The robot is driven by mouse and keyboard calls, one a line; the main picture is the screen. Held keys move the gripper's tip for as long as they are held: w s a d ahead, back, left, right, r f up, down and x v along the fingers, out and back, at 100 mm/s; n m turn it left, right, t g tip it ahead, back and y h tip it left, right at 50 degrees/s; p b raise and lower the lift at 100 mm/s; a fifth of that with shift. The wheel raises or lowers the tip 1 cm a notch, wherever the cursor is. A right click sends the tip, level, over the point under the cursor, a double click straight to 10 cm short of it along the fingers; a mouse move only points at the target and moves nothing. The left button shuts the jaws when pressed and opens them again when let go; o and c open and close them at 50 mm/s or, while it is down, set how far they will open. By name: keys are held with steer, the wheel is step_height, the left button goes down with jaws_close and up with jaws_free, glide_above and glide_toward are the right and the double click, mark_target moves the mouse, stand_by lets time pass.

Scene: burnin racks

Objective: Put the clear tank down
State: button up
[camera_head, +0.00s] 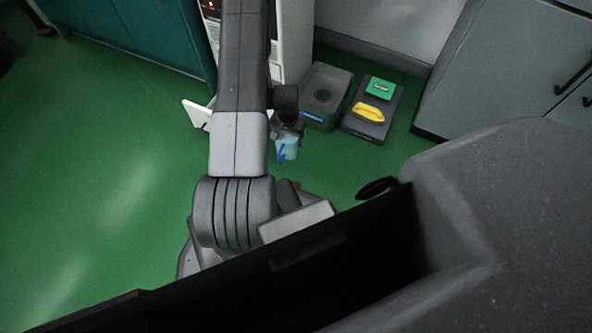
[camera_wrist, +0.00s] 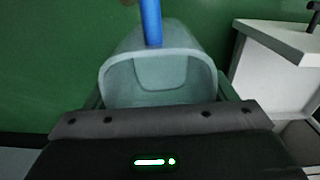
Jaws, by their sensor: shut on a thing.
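The clear tank (camera_head: 290,146) is a small, see-through pale blue vessel with a blue strip on it. It hangs at the end of my arm above the green floor in the head view. In the wrist view the tank (camera_wrist: 185,45) fills the middle, its open hollow facing the camera and the blue strip rising from its far edge. My gripper (camera_head: 288,129) is shut on the tank. In the wrist view only small parts of the jaws show at the tank's sides. My arm hides part of the scene behind it in the head view.
Open green floor (camera_head: 100,180) lies left.

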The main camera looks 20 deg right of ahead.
mark_target(295, 157)
steer(key=shift+m, duration=0.4)
steer(key=s+f, duration=0.1)
steer(key=s+d+f, duration=0.1)
steer(key=s+f, duration=0.1)
steer(key=shift+s+f, duration=0.1)
steer(key=shift+f, duration=0.1)
step_height(295, 157, down, 6)
steer(key=b, duration=0.2)
steer(key=shift+f+b, duration=0.1)
steer(key=shift+b, duration=0.3)
steer(key=shift+f+b, duration=0.7)
steer(key=shift+f, duration=1.1)
steer(key=shift+f, duration=0.15)
steer(key=o, duration=1.1)
step_height(295, 157, up, 12)
steer(key=p, duration=0.5)
